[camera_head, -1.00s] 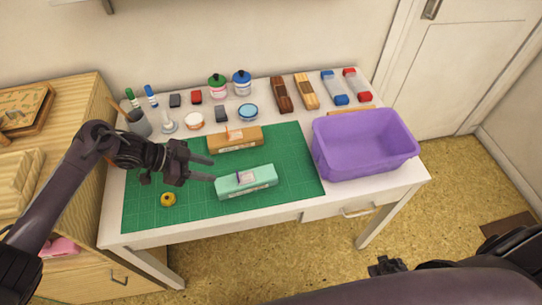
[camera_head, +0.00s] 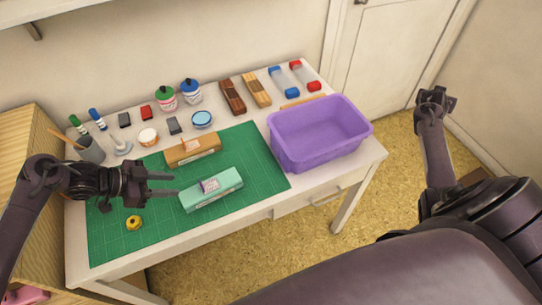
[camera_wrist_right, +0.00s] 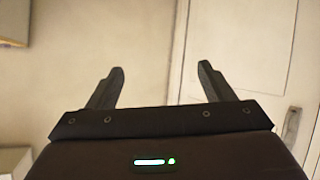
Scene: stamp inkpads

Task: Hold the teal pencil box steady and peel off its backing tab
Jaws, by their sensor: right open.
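The teal pencil box (camera_head: 222,194) lies on the green cutting mat (camera_head: 115,238), near the mat's right part. A small purple and pale tab (camera_head: 209,186) shows on its top. My left gripper (camera_head: 174,185) is open just left of the box, its two fingers pointing at the box's left end with a small gap. My right gripper (camera_head: 437,96) is raised to the right of the table, well away from the box. In the right wrist view my right gripper (camera_wrist_right: 160,85) is open and empty, facing the wall and door.
An ochre box (camera_head: 205,148) lies behind the teal one. A purple bin (camera_head: 318,147) stands to the right. Jars, inkpads and stamps line the table's back.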

